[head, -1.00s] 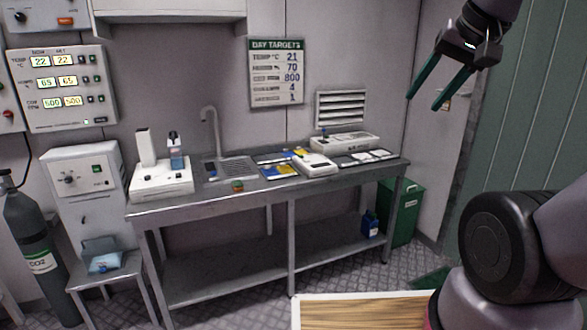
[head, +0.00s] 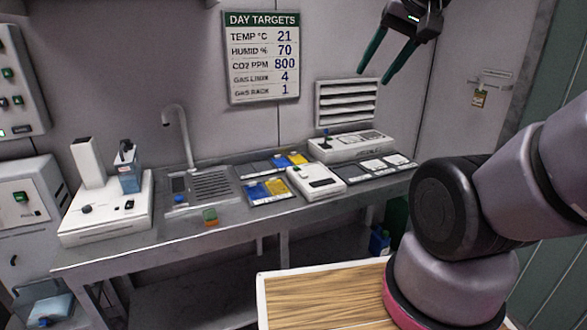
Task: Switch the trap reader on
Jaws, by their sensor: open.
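Two white devices near the sticky cards could be the trap reader; I cannot tell which from their labels. A small white device with a dark display (head: 318,182) sits mid-bench, right of yellow and blue cards (head: 267,190). A longer white box with a dark knob or lever (head: 350,147) stands behind it, against the wall. No lit lamp shows clearly on either. My gripper (head: 373,77) is open and empty, raised high in front of the wall, above and right of both devices, touching nothing.
A wooden-topped surface (head: 320,298) is close in front.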

